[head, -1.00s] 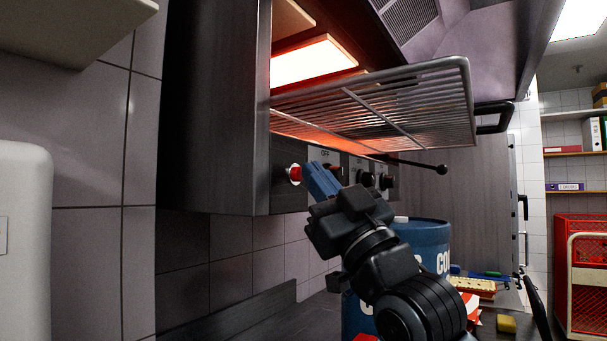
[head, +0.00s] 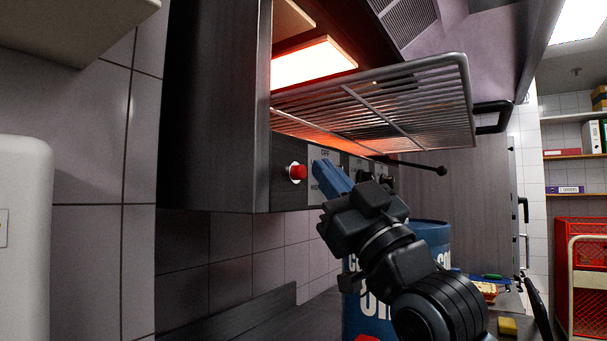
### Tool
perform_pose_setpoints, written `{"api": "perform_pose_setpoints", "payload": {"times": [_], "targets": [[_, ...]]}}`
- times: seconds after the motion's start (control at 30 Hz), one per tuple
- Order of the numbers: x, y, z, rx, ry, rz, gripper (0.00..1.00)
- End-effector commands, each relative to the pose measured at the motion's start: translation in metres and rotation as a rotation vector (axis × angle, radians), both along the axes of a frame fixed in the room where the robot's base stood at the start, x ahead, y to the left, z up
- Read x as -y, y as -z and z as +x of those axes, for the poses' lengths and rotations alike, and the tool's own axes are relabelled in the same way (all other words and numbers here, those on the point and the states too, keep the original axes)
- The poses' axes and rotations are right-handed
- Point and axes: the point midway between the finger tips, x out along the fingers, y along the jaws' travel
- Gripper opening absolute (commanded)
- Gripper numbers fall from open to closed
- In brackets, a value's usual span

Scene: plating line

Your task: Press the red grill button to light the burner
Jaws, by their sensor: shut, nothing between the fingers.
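The red button (head: 298,172) sits in a pale collar on the dark front panel of the grill (head: 215,115). Its red cap stands out from the panel. My gripper (head: 318,168) is to the right of the button, with its blue fingers shut and empty. A small gap shows between the fingertips and the button, and they do not appear to touch it. The burner (head: 312,62) inside the grill glows bright orange-white above the wire rack (head: 420,100). The gripper and arm hide part of the control panel and its knobs.
The wire rack juts out above my gripper, with a black handle (head: 494,118) at its right. A rod with a black ball end (head: 442,171) sticks out below it. A blue drum (head: 432,236) stands behind my arm. Tiled wall lies left and below.

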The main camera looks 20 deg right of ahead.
Motion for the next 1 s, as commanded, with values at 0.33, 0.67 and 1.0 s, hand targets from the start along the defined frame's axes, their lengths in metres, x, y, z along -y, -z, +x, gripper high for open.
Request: {"api": "perform_pose_setpoints", "payload": {"times": [0.33,0.67,1.0], "targets": [[0.013,0.002,-0.017,0.001,0.001,0.0,0.0],[0.028,0.001,-0.038,0.002,0.002,-0.001,0.0],[0.03,0.0,-0.04,0.0,0.0,0.0,0.0]]}}
